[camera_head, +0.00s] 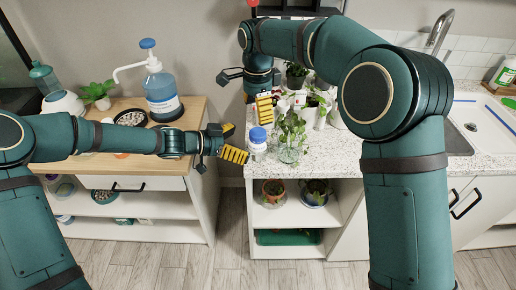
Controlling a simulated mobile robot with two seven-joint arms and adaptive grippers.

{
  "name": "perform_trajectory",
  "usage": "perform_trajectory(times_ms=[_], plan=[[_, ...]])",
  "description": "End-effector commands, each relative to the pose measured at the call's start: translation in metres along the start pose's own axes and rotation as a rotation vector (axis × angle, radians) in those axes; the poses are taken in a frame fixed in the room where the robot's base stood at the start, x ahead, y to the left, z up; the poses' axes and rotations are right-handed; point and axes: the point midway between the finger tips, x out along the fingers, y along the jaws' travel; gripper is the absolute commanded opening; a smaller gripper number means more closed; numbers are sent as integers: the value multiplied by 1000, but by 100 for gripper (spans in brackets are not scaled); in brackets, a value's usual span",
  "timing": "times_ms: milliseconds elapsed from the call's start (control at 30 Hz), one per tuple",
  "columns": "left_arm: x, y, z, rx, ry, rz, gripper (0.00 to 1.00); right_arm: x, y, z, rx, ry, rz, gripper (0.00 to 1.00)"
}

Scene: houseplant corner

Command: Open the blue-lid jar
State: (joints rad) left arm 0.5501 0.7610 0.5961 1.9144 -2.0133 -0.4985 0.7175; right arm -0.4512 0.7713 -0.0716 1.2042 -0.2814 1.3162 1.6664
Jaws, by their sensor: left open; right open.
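The jar (257,149) is white with a blue lid (257,134). It stands upright at the left front corner of the speckled counter (325,157), with the lid on it. My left gripper (238,143) has yellow fingers and is open just left of the jar, pointing toward it. A small gap seems to separate them. My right gripper (265,106) is open behind the jar in the picture, its yellow fingers above and beyond the lid. I cannot tell its exact height. Neither gripper holds anything.
A glass vase with a plant (289,148) stands close right of the jar. Potted plants (310,108) crowd the counter behind it. A blue pump bottle (162,92) stands on the wooden cabinet (200,108) at left. A gap of open floor (232,215) separates cabinet and counter.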

Motion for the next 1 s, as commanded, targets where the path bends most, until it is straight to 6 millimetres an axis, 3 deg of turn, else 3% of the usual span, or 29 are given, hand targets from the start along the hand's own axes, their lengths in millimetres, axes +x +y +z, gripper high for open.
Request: perform_trajectory(times_ms=[300, 767, 800, 1000], plan=[[48, 1, 0, -1, 1, 2, 96, 0, 0, 0, 0, 0, 0, 78], [60, 0, 0, -1, 0, -1, 96, 0, 0, 0, 0, 0, 0, 78], [60, 0, 0, -1, 0, 0, 94, 0, 0, 0, 0, 0, 0, 78], [60, 0, 0, -1, 0, 0, 23, 0, 0, 0, 0, 0, 0, 78]])
